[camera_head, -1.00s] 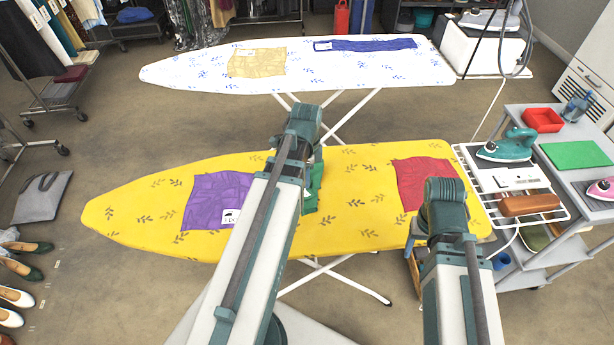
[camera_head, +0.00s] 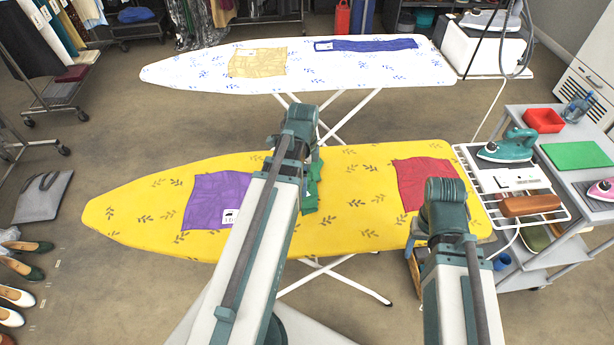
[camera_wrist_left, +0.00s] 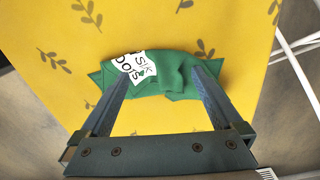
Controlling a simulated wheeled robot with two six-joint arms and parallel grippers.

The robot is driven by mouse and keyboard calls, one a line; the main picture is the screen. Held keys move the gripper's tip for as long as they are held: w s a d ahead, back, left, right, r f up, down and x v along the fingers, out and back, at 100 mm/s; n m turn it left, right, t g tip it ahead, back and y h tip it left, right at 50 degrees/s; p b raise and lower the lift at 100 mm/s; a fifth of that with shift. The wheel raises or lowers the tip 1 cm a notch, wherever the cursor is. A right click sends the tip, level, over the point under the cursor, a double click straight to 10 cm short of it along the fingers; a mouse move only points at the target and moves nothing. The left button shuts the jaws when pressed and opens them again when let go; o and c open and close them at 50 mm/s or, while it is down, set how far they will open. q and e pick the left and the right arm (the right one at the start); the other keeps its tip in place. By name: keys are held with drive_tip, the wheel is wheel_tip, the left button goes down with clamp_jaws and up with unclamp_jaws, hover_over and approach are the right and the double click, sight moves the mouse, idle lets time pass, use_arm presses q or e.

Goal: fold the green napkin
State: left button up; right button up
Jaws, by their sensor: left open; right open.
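The green napkin (camera_head: 313,190) lies on the yellow ironing board (camera_head: 130,205), mostly hidden behind my left arm in the head view. In the left wrist view the napkin (camera_wrist_left: 180,76) is a narrow, bunched band with corners sticking out at both ends and a white printed label on its left part. My left gripper (camera_wrist_left: 161,78) is open over it, its fingertips apart at the napkin's near side; whether they touch it I cannot tell. My right gripper (camera_head: 425,228) is over the board's right end near the red cloth, mostly hidden by its own wrist.
A purple cloth (camera_head: 212,198) lies left of the napkin and a red cloth (camera_head: 420,178) lies to its right. A wire rest with a teal iron (camera_head: 508,147) stands off the board's right end. A white ironing board (camera_head: 200,70) stands behind. The yellow board's left end is clear.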

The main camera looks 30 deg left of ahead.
use_arm(q)
drive_tip(key=s+a, duration=0.1)
drive_tip(key=a, duration=0.1)
drive_tip(key=s+a, duration=0.1)
drive_tip(key=a, duration=0.1)
drive_tip(key=shift+s+a, duration=0.1)
drive_tip(key=shift+s, duration=0.1)
drive_tip(key=shift+w+r+p, duration=0.1)
drive_tip(key=shift+r+p, duration=0.25)
wheel_tip(320, 180, up, 8)
drive_tip(key=p, duration=0.8)
drive_tip(key=shift+r, duration=0.15)
drive_tip(key=s+d+n, duration=0.2)
drive_tip(key=d+n, duration=0.2)
drive_tip(key=d, duration=1)
drive_tip(key=s+d+n+y, duration=0.1)
drive_tip(key=d+n, duration=0.3)
drive_tip(key=d, duration=1)
drive_tip(key=shift+s+d+n, duration=0.3)
drive_tip(key=shift+s, duration=0.6)
